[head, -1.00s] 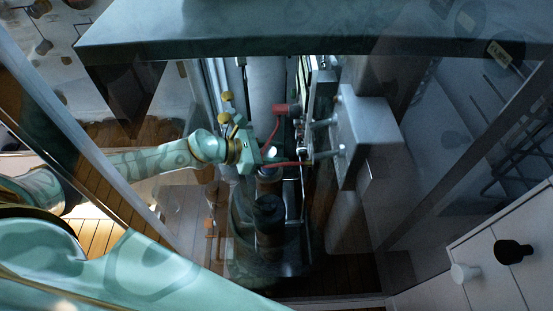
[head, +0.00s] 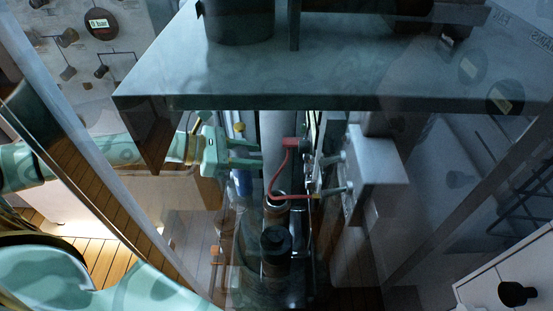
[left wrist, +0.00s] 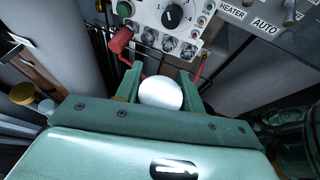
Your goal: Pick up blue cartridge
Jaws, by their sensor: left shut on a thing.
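My left gripper (head: 258,154) is shut on the blue cartridge. In the head view the cartridge's blue body (head: 243,183) hangs below the fingers, upright as far as I can tell. In the left wrist view its round white top (left wrist: 160,93) sits between the two green fingers of the left gripper (left wrist: 160,83). The lower end of the cartridge is hard to make out in the dark. My right gripper is not in view.
A dark tube (head: 277,205) with an open-looking rim stands right of the cartridge. A red hose (head: 280,168) and a grey box (head: 376,170) are close by. A grey shelf (head: 340,75) overhangs. The wrist view shows a knob panel (left wrist: 172,17).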

